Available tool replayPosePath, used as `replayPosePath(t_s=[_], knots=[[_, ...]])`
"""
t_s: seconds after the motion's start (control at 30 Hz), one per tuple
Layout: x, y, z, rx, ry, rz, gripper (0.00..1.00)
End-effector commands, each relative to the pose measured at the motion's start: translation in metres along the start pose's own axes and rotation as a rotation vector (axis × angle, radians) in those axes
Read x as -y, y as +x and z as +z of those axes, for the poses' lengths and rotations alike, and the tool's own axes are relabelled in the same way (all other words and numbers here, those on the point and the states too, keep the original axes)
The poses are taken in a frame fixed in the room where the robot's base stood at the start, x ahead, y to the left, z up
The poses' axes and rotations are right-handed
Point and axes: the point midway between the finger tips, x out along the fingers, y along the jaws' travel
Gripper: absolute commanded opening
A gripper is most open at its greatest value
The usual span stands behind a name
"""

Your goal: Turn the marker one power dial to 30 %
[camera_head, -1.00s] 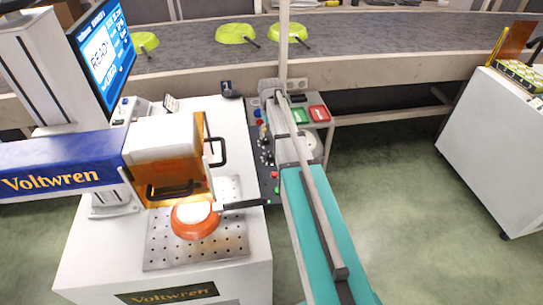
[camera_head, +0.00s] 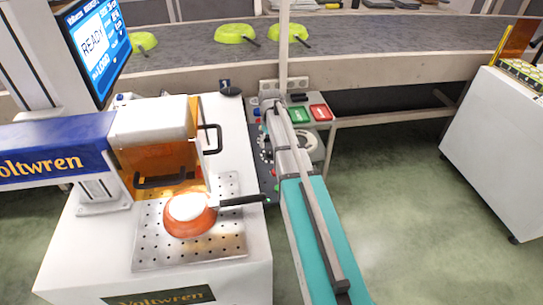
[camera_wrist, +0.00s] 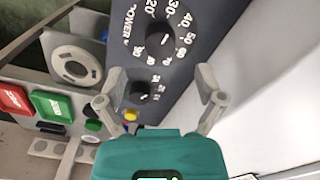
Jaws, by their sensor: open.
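In the wrist view, a dark round power dial (camera_wrist: 160,40) sits on the grey control panel (camera_wrist: 207,22). A ring of white numbers and the word POWER surround it. Its short white mark appears to point right, toward the 40–50 side. A smaller dark dial (camera_wrist: 143,93) lies below it. My gripper (camera_wrist: 160,99) is open, its two grey fingertips wide apart on either side of the smaller dial. In the head view, my arm hides part of the control panel (camera_head: 268,184) and my fingertips are unclear.
Yellow (camera_wrist: 131,115), green and black buttons lie near my left finger. Large green (camera_head: 298,115) and red (camera_head: 320,112) buttons are at the panel's far end. The marker machine (camera_head: 150,135) and an orange pan (camera_head: 190,222) stand left. Open floor lies right.

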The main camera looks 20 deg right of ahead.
Motion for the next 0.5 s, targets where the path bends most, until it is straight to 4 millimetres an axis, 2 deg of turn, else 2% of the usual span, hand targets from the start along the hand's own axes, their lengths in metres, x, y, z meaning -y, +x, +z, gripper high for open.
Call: replayPosePath(t_s=[0.03,0.5], knots=[[0.0,0.008,0.0,0.0,0.0,0.0,0.87],[0.0,0.043,0.0,0.0,0.0,0.0,0.87]])
